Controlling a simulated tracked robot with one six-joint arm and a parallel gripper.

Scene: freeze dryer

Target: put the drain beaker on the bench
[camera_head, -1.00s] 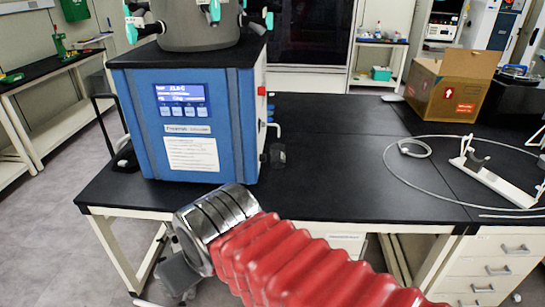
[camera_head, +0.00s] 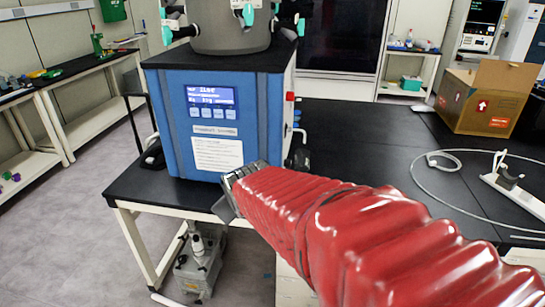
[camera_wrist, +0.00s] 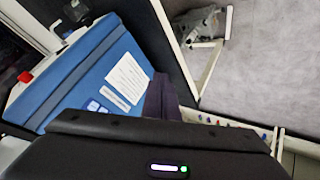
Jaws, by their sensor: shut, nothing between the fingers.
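My red-sleeved arm reaches from the lower right towards the dryer's lower front. My gripper (camera_head: 226,207) shows only in part at the arm's far end, by the bench's front edge. In the wrist view its shut, dark fingers (camera_wrist: 161,100) are in front of the tilted blue dryer (camera_wrist: 90,75), with nothing seen between them.
A grey pump (camera_head: 199,262) is on the floor below. The bench top between dryer and box is mostly clear.

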